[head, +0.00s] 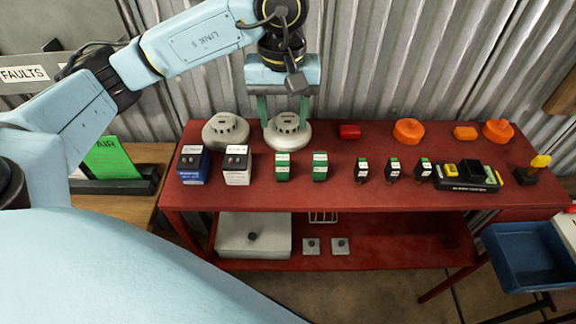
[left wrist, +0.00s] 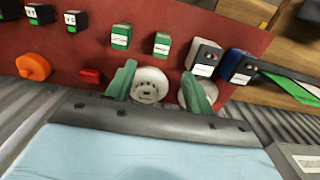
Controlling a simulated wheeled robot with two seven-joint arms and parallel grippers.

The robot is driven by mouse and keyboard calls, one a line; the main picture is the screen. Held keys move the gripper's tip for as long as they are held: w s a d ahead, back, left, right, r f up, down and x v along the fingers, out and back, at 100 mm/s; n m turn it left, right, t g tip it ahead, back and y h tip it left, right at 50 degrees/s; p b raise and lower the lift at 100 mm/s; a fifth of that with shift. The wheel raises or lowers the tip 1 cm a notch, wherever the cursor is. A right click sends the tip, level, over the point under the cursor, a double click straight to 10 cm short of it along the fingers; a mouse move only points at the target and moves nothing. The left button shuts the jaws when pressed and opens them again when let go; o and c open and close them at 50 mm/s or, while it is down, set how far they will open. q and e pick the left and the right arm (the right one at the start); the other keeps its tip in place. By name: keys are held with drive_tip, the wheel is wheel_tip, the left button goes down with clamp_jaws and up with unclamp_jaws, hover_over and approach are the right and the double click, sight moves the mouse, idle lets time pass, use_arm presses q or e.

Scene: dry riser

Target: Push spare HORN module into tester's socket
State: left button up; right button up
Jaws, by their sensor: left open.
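A black box that looks like the tester (head: 455,185) stands near the right end of the red bench, with a yellow block, a black raised part and a pale green part on top. Three small black modules with white and green labels (head: 393,169) stand in a row to its left. Their print is too small to read, so I cannot tell which is the HORN module. My left gripper (head: 284,110) is open, pointing down at a round white detector (head: 288,137). In the left wrist view its green fingers (left wrist: 158,86) are apart, with the detector (left wrist: 150,84) showing between them. My right gripper is not in view.
A second white detector (head: 225,131), blue (head: 193,165) and white (head: 237,166) boxes and two green blocks (head: 320,167) share the red bench (head: 345,198). Orange and red parts line its back. Corrugated metal rises behind. A blue bin (head: 530,255) stands at right.

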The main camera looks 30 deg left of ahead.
use_arm(q)
hover_over(282, 157)
drive_tip(key=f, duration=0.6)
drive_tip(key=shift+s+d, duration=0.25)
drive_tip(key=shift+s, duration=0.1)
drive_tip(key=shift+w+a+f+p, duration=0.15)
drive_tip(key=shift+f+p, duration=0.2)
drive_tip(key=shift+f, duration=1.2)
drive_tip(key=shift+w+a+f+p, duration=0.15)
drive_tip(key=shift+f+p, duration=0.15)
drive_tip(key=shift+f, duration=1.25)
drive_tip(key=shift+d, duration=0.1)
drive_tip(key=c, duration=1.1)
